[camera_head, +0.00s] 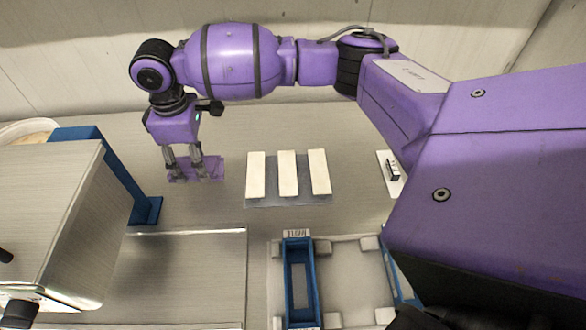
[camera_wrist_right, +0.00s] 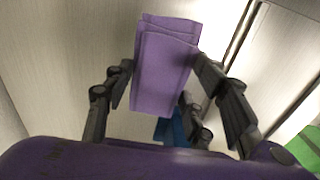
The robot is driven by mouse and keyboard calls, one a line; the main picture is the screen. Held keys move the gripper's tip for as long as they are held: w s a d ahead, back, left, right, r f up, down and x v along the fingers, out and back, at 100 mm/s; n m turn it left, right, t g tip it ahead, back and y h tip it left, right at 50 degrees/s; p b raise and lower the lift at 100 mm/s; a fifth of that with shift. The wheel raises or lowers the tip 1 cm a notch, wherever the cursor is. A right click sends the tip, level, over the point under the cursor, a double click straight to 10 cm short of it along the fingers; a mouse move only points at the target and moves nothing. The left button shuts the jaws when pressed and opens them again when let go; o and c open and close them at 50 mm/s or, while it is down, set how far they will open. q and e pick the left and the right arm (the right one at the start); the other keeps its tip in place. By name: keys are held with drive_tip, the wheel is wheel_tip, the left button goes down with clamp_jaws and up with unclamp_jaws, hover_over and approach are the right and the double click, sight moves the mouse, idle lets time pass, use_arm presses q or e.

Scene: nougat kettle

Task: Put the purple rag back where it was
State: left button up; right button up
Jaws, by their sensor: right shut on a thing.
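The purple rag (camera_wrist_right: 165,70) looks like a folded flat block in the right wrist view, between the fingers of my right gripper (camera_wrist_right: 160,88). In the head view the rag (camera_head: 208,172) shows at the fingertips of my right gripper (camera_head: 185,165), over the steel worktop. My right gripper is shut on the rag. I cannot tell whether the rag touches the worktop. My left gripper is not clearly seen in either view.
White bars (camera_head: 289,174) lie on a grey mat (camera_head: 290,202) right of the rag. A blue bracket (camera_head: 148,208) and a steel box (camera_head: 60,215) stand left. A white crate (camera_head: 345,245) with a blue frame (camera_head: 301,285) is at the front. A small white card (camera_head: 386,172) lies right.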

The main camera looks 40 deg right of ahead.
sight(205, 187)
drive_tip(key=shift+f, duration=3.05)
drive_tip(key=shift+f, duration=0.2)
drive_tip(key=o, duration=1)
drive_tip(key=shift+o, duration=0.2)
drive_tip(key=shift+r, duration=0.15)
wheel_tip(205, 187, up, 12)
drive_tip(key=shift+r, duration=0.1)
